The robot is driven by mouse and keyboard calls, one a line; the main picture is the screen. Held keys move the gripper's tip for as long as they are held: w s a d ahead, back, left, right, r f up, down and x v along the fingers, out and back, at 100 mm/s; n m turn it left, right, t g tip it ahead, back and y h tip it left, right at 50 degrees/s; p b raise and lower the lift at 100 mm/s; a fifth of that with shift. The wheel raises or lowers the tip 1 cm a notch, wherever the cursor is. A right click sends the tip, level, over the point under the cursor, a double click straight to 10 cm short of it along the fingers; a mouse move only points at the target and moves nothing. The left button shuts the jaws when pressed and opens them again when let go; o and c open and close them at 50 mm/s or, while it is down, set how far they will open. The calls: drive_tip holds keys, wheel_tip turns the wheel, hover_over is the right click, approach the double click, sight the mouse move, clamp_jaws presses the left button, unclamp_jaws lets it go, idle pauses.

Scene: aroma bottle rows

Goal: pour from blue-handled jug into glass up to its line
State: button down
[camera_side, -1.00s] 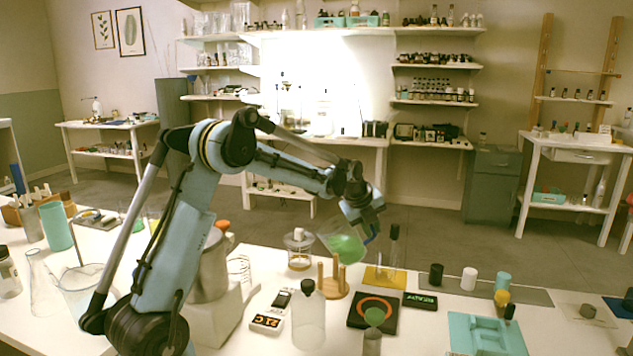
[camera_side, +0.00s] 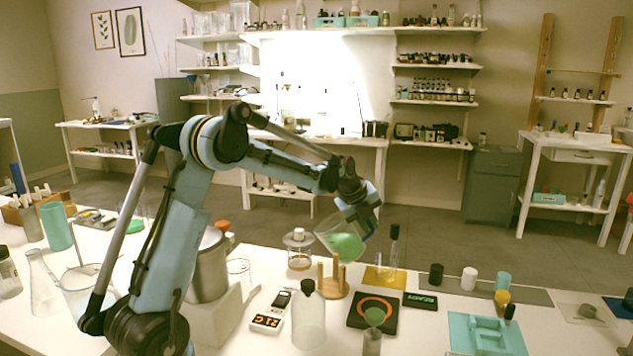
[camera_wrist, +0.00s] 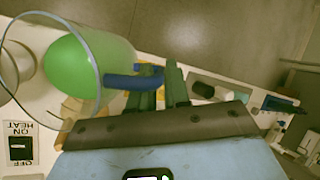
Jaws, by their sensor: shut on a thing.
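The clear jug (camera_side: 340,240) holds green liquid and hangs tilted above the table, its mouth toward the upper left in the side view. In the wrist view the jug (camera_wrist: 105,50) fills the upper left, with its blue handle (camera_wrist: 130,81) toward my gripper. My gripper (camera_wrist: 160,85) is shut on the blue handle; in the side view my gripper (camera_side: 366,222) is right of the jug. A glass vessel (camera_side: 299,262) with an amber band stands below and left of the jug. I cannot make out a fill line on it. No stream of liquid shows.
A wooden peg stand (camera_side: 333,285) is under the jug. A black plate with an orange ring (camera_side: 373,311) lies in front. A tall dark-topped bottle (camera_side: 393,250) stands near a yellow mat (camera_side: 372,275) at right. A clear black-capped bottle (camera_side: 308,320) stands nearer the camera.

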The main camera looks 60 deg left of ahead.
drive_tip(key=shift+s+a+r+t+h, duration=0.2)
drive_tip(key=shift+s+r+t, duration=0.1)
drive_tip(key=shift+r, duration=0.2)
drive_tip(key=shift+s+a+r+t+h, duration=0.15)
drive_tip(key=shift+s+r+t, duration=0.15)
drive_tip(key=shift+r, duration=0.15)
idle(0.7)
drive_tip(key=shift+s+a+r+n+t+h, duration=0.2)
drive_tip(key=shift+s+r+t, duration=0.1)
drive_tip(key=shift+r+t, duration=0.25)
drive_tip(key=shift+s+a+r+n+t+h, duration=0.15)
drive_tip(key=shift+s+a+r+t+h, duration=0.2)
drive_tip(key=shift+r, duration=0.35)
drive_tip(key=shift+s+a+r+n+t+h, duration=0.15)
drive_tip(key=shift+s+r+t, duration=0.15)
drive_tip(key=shift+r+t, duration=0.3)
idle(1.6)
drive_tip(key=shift+d, duration=0.1)
drive_tip(key=shift+w+f+g, duration=0.1)
drive_tip(key=shift+f+g, duration=0.05)
drive_tip(key=shift+g, duration=0.15)
drive_tip(key=shift+s+r+t, duration=0.2)
drive_tip(key=shift+s+t, duration=0.1)
drive_tip(key=shift+t, duration=0.1)
idle(2.1)
